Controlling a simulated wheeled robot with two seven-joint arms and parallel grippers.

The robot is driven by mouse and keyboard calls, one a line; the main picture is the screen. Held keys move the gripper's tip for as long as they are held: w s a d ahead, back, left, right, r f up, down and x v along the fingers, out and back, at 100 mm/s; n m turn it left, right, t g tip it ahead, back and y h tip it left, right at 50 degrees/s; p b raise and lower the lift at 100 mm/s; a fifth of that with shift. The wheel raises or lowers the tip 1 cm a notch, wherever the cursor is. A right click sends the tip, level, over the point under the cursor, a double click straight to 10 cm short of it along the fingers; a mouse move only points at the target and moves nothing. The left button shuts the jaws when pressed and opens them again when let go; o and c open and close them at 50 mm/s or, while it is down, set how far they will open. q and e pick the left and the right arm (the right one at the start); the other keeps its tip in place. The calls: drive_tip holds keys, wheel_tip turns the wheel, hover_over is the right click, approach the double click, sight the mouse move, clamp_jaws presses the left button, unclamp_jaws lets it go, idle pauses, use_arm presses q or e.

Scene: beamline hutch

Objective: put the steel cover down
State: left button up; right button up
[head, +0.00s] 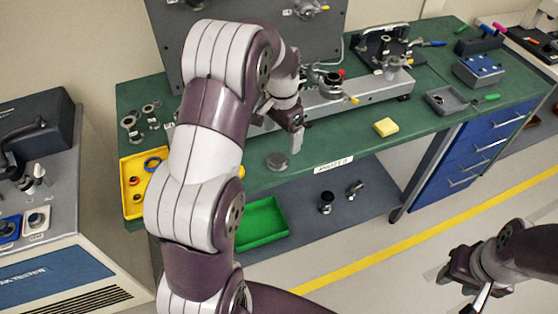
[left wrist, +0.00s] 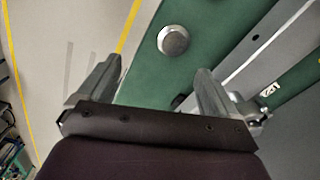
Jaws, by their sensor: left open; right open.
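The steel cover (head: 277,161) is a small round grey disc lying on the green bench top (head: 345,143), close to its front edge. It also shows in the left wrist view (left wrist: 173,40), beyond the fingertips and between their lines. My left gripper (head: 296,143) is open and empty, just right of the cover in the head view and apart from it. Its two fingers stand wide apart in the left wrist view (left wrist: 157,75). My right gripper (head: 457,278) is open and empty over the floor at the lower right.
A steel rail assembly (head: 325,98) runs along the bench behind the cover. A yellow block (head: 385,127) lies to the right, a yellow tray (head: 131,205) with rings to the left. A green tray (head: 262,228) is on the lower shelf.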

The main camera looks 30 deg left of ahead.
use_arm(q)
drive_tip(key=s+d+n, duration=0.2)
drive_tip(key=s+d, duration=0.2)
drive_tip(key=s, duration=0.5)
drive_tip(key=s+d+n+t, duration=0.1)
drive_tip(key=s+d+n, duration=0.1)
drive_tip(key=s+d, duration=0.3)
drive_tip(key=s, duration=0.3)
drive_tip(key=shift+s+d+r, duration=0.25)
drive_tip(key=shift+s+r, duration=0.05)
drive_tip(key=shift+s, duration=0.1)
